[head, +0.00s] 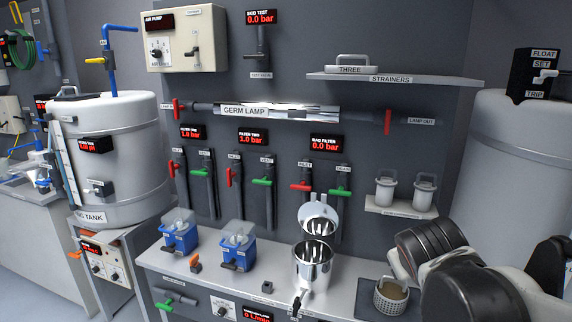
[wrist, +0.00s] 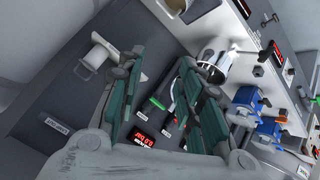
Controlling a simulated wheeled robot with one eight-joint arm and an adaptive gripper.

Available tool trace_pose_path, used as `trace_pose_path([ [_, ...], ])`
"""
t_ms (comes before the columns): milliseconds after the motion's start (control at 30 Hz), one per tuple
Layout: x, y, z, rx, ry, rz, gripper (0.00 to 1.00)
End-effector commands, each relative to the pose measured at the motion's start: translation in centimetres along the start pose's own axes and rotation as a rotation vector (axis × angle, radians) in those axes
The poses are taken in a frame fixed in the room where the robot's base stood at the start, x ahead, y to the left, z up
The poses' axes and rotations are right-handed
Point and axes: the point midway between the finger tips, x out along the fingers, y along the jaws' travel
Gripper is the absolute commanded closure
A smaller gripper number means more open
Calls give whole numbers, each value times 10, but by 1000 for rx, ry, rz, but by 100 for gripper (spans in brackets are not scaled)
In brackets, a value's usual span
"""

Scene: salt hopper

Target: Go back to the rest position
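My gripper (wrist: 160,68) shows in the wrist view with its two green-padded fingers spread apart. Nothing is held between them; a dark surface, pipes and a red display show beyond the gap. In the head view my arm reaches in at the lower right, and the fingers cannot be made out there. A strainer basket (head: 391,297) with brownish contents stands on a dark mat close to my arm.
An open steel housing (head: 313,265) stands on the bench (head: 205,268), its lid raised. Two blue filter units (head: 180,231) stand to its left. Two cartridges rest on a small shelf (head: 400,208). A large white tank (head: 520,150) is at the right, another tank (head: 115,150) at the left.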

Motion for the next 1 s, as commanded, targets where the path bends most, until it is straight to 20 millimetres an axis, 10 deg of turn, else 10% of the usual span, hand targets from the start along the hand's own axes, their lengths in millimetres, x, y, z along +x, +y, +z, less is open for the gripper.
trace_pose_path([
  [400, -71, -60, 105, 260, -119, -255, 67],
  [1000, -83, -75, 121, 306, -139, -307, 67],
])
